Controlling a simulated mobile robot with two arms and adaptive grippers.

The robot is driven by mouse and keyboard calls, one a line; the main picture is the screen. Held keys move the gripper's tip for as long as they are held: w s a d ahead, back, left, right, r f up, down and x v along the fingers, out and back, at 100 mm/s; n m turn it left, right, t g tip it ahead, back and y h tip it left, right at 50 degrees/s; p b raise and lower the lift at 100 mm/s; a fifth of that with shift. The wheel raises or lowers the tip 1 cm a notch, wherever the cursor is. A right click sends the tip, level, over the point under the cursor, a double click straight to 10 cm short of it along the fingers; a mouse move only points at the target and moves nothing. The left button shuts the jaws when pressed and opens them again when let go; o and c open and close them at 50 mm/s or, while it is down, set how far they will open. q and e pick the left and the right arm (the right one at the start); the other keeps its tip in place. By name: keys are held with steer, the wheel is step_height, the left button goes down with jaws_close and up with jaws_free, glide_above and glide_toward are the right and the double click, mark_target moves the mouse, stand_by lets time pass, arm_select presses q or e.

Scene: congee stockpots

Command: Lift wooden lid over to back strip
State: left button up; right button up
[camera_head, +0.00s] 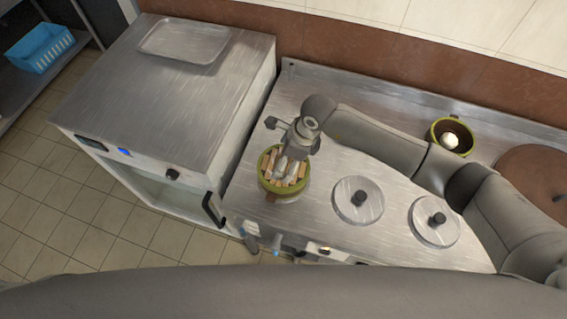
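A round brown lid (530,178) with a dark knob lies at the far right of the steel counter and is cut off by the picture edge; it looks like the wooden lid. My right arm crosses the counter from the right. My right gripper (287,168) is well to the left of that lid, pointing down over a green-rimmed bowl (268,183) with tan stick-like pieces in it. Whether its fingers touch or hold a piece is unclear. My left gripper is out of view.
Two steel lids with black knobs, one nearer the middle (352,207) and one to its right (428,232), sit on the counter. A green bowl (435,136) with something white stands at the back. A steel cabinet (165,85) bears a tray (185,40) at left.

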steer(key=shift+a+f, duration=0.1)
steer(key=shift+f, duration=0.25)
steer(key=c, duration=1.1)
steer(key=shift+r, duration=0.1)
